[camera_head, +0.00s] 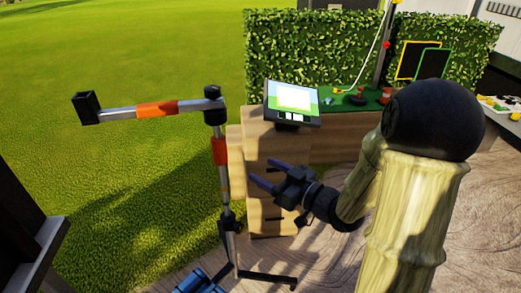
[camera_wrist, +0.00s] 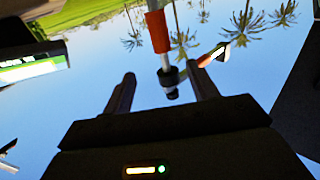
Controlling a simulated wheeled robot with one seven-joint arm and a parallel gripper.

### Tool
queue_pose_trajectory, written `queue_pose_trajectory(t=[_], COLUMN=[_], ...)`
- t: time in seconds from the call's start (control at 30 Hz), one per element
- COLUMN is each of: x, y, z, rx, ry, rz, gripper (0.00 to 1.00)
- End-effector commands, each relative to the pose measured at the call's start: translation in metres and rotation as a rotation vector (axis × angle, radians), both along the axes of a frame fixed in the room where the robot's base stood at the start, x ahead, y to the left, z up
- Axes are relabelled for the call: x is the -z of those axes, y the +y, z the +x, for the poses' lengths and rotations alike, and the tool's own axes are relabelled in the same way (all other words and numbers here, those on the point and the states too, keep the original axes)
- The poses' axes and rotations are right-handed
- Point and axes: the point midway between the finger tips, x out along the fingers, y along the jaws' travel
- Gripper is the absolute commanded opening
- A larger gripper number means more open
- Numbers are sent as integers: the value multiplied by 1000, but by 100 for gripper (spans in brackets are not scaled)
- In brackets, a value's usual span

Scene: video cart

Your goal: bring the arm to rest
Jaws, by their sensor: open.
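My gripper (camera_head: 261,172) is raised in front of the wooden cart, with its two purple fingers pointing left. The fingers are apart and nothing shows between them in the head view. In the wrist view my gripper (camera_wrist: 162,84) also has its fingers spread, with sky behind. My arm is bent, with its dark round joint at the right of the head view. A stand with orange bands (camera_head: 219,150) is left of the fingertips. Its pole (camera_wrist: 158,35) appears beyond the fingers in the wrist view; I cannot tell the distance.
The wooden cart (camera_head: 262,145) carries a tilted screen (camera_head: 292,103), which also shows in the wrist view (camera_wrist: 35,68). A green mat with small items (camera_head: 345,103) lies behind it. A hedge (camera_head: 310,45) stands at the back. Open lawn (camera_head: 130,50) fills the left.

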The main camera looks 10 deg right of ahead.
Motion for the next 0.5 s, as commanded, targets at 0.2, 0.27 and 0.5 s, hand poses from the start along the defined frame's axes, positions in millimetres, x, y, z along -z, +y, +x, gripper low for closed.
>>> queue_pose_trajectory(t=[0.2, 0.27, 0.5], x=[5, 10, 45], y=[-1, -3, -26], z=[4, 7, 19], rx=[27, 58, 261], ry=[22, 46, 241], rz=[-34, -69, -273], gripper=[59, 59, 59])
